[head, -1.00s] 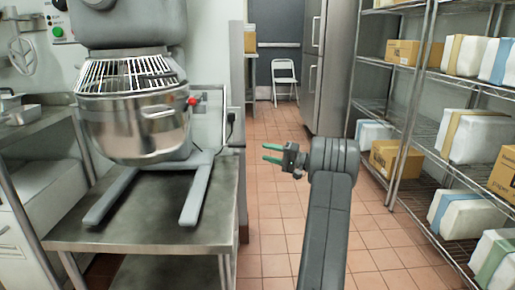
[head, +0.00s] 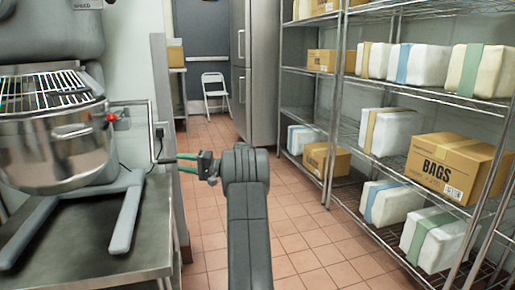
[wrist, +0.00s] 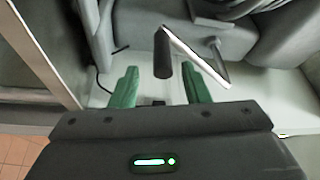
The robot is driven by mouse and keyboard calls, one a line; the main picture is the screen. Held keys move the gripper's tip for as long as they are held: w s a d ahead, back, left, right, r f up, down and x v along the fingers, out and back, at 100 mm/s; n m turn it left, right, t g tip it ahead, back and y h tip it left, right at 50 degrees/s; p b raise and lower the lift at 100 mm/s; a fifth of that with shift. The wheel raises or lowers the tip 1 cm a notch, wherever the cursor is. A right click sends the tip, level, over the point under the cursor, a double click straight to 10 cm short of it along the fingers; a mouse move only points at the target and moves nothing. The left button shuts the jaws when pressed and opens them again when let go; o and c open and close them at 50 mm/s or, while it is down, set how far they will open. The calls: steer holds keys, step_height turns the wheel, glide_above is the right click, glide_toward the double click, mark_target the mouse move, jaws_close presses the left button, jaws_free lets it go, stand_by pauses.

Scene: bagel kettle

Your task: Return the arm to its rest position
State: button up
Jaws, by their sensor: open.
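My gripper (head: 187,163) has green fingers and is at the end of my grey arm in the head view. It points left, towards the mixer side. In the wrist view my gripper (wrist: 157,90) shows two green fingers spread apart with nothing held between them. A dark handle end on a metal bar (wrist: 162,55) lies beyond the fingers in the wrist view; I cannot tell how far off it is.
A large mixer with a steel bowl (head: 60,150) stands on a steel table (head: 150,235) at left. Wire shelves (head: 350,172) with boxes and wrapped packs line the right. The tiled floor (head: 290,235) between is open. A white folding chair (head: 216,92) stands at the back.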

mark_target(168, 159)
steer(key=a, duration=0.2)
steer(key=a+b, duration=0.1)
steer(key=a, duration=0.2)
steer(key=shift+w+a+r, duration=0.15)
steer(key=shift+a+r, duration=0.05)
steer(key=shift+a, duration=0.1)
steer(key=shift+a+r, duration=0.2)
steer(key=shift+a, duration=0.15)
steer(key=shift+d, duration=0.1)
steer(key=d+f+p, duration=0.1)
steer(key=d+p, duration=0.2)
steer(key=d, duration=1)
steer(key=a+b, duration=0.1)
steer(key=a, duration=0.3)
steer(key=a+b, duration=0.1)
steer(key=a, duration=0.3)
steer(key=a+b, duration=0.1)
steer(key=a, duration=0.3)
steer(key=shift+a+r, duration=0.2)
steer(key=shift+r, duration=0.05)
steer(key=shift+s+a+r, duration=0.3)
steer(key=shift+s+r, duration=0.05)
steer(key=shift+r, duration=0.2)
steer(key=shift+s+d+r+m, duration=0.2)
steer(key=shift+s+m, duration=0.1)
steer(key=shift+m, duration=0.1)
